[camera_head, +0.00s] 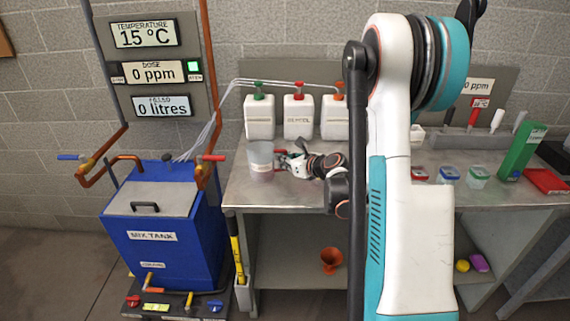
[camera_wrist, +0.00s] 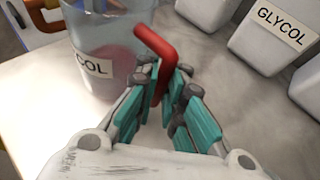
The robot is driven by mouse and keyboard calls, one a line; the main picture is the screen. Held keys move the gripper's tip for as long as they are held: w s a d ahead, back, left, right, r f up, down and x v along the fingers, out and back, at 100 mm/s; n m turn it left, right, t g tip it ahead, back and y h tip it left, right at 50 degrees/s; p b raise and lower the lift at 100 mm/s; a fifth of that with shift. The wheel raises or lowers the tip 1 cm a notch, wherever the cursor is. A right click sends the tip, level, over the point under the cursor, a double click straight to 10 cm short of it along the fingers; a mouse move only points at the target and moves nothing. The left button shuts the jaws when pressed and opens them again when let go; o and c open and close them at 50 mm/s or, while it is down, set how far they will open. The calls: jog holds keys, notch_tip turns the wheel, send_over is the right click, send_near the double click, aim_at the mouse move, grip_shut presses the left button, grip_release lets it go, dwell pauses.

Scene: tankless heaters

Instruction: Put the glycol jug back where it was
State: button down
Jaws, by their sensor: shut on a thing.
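The glycol jug (camera_head: 260,161) is a clear, greyish vessel with a white label and a red handle. It is upright at the left end of the metal bench (camera_head: 240,193). In the wrist view the jug (camera_wrist: 105,40) shows part of its label, "COL", and a pinkish tint low inside. My gripper (camera_head: 284,160) is to the right of the jug. In the wrist view its fingers (camera_wrist: 163,85) are shut around the red handle. I cannot tell for sure whether the jug's base touches the bench.
A white container labelled GLYCOL (camera_head: 298,118) stands behind, between the green-capped (camera_head: 259,118) and orange-capped (camera_head: 334,118) containers. The blue mix tank (camera_head: 160,240) is left of the bench. My arm hides the bench's middle.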

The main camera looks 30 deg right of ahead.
jog(key=c, duration=1.7)
grip_release()
jog(key=shift+s+r, duration=0.15)
jog(key=a+p+v, duration=0.1)
jog(key=p+v, duration=0.2)
jog(key=v, duration=0.8)
jog(key=shift+s+d+r+p, duration=0.15)
jog(key=shift+s+d+p, duration=0.15)
jog(key=shift+d, duration=0.2)
